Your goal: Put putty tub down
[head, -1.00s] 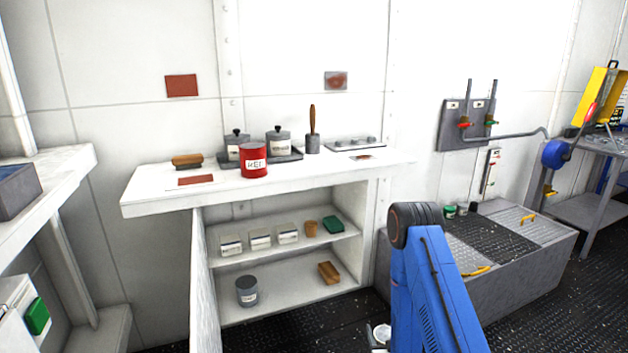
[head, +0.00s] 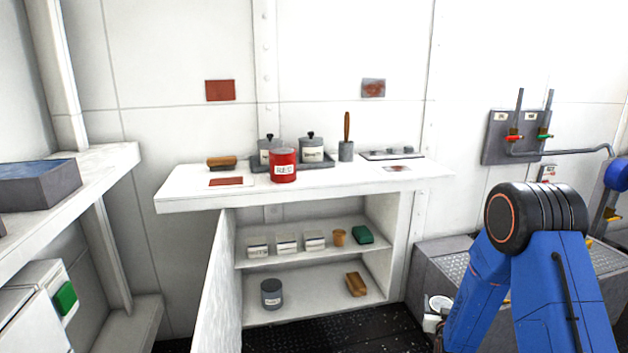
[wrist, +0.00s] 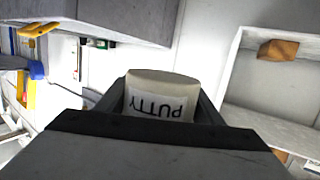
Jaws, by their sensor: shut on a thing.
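A pale tub labelled PUTTY (wrist: 160,97) sits between the two fingers of my gripper (wrist: 165,110) in the wrist view. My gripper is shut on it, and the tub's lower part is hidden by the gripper. In the head view, a small pale round shape that looks like the tub (head: 440,302) shows beside my blue arm, in front of the open cabinet's right side. The tub is held in the air, apart from the shelves.
The white counter (head: 180,200) holds a red tub (head: 284,165), grey canisters (head: 312,149) and a brush (head: 222,163). Below, the open cabinet has an upper shelf (head: 280,258) with several boxes and a lower shelf with a grey tub (head: 271,293) and wooden block (head: 356,284). Its door (head: 222,285) hangs open at left.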

